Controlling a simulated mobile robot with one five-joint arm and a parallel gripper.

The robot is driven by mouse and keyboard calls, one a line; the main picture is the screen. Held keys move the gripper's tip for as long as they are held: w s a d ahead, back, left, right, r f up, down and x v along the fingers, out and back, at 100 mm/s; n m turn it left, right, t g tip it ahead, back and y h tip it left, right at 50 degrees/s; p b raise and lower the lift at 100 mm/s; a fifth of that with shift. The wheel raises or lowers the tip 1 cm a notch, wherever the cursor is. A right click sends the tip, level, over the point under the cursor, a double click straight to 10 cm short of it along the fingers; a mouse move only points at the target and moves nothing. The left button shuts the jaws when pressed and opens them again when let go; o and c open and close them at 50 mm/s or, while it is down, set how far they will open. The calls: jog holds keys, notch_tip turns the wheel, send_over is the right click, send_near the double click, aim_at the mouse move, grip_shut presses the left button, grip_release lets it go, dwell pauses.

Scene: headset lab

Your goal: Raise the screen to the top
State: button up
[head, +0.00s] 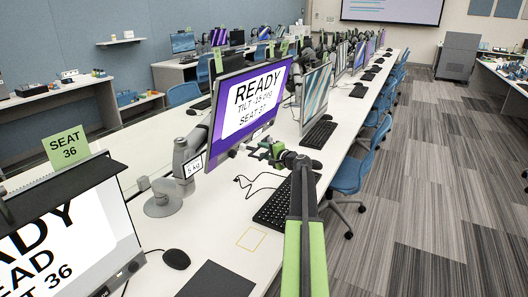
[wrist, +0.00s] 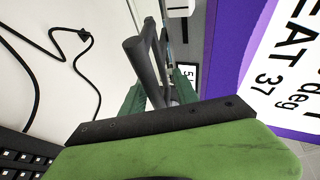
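The screen (head: 247,103) is a monitor with a purple border and a white panel reading READY, TILT -15 deg, SEAT 37. It leans on a grey stand arm (head: 187,158) with a "5 kg" label and a round base (head: 163,204). My gripper (head: 265,151) is just below and in front of the screen's lower edge, above the desk. In the wrist view the screen (wrist: 265,75) fills the upper right, beside the gripper. Dark grey rods (wrist: 150,65) show between my gripper's green parts; whether they touch anything is unclear. I see no contact with the screen.
A keyboard (head: 275,206) and a loose black cable (head: 250,183) lie on the desk under my arm. The seat 36 monitor (head: 70,240) and a mouse (head: 176,259) are at near left. Another monitor (head: 316,95) stands behind right. A blue chair (head: 350,173) is right of the desk.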

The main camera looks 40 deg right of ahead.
jog(key=p+v, duration=0.3)
jog(key=v, duration=1.4)
jog(key=shift+s, duration=0.25)
